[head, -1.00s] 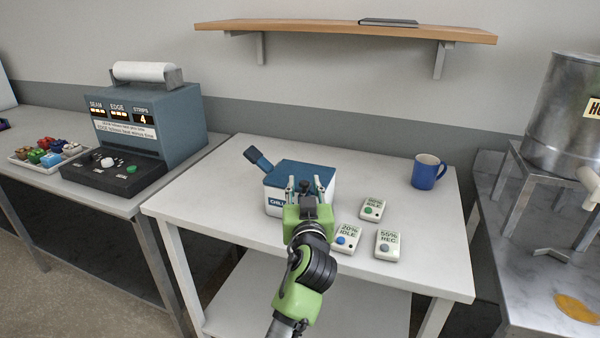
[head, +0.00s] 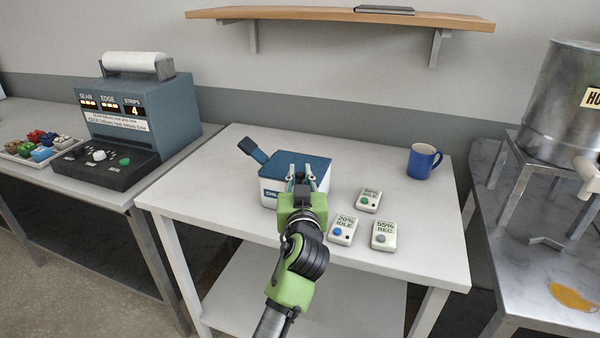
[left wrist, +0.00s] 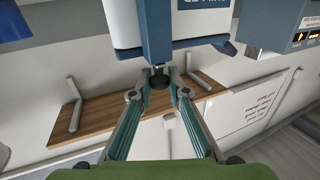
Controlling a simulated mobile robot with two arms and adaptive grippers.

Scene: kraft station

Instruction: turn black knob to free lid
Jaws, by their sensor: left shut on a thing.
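The chiller box (head: 272,191) is white with a blue lid (head: 311,165) and stands on the white table. My left gripper (head: 302,178) is at its front side and hides part of the front in the head view. In the left wrist view the box (left wrist: 124,24) is at the top, upside down. There the left gripper's two fingertips (left wrist: 159,78) are shut on a small black knob (left wrist: 158,82) just at the end of the blue latch part (left wrist: 154,35). The head view hides the knob behind the gripper. My right gripper is not in view.
Several small timers (head: 384,235) lie right of the arm. A blue mug (head: 423,161) stands at the table's back right. The sealing machine (head: 140,115) is on the left bench, a metal drum (head: 563,100) at right. A wooden shelf (head: 330,18) hangs above.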

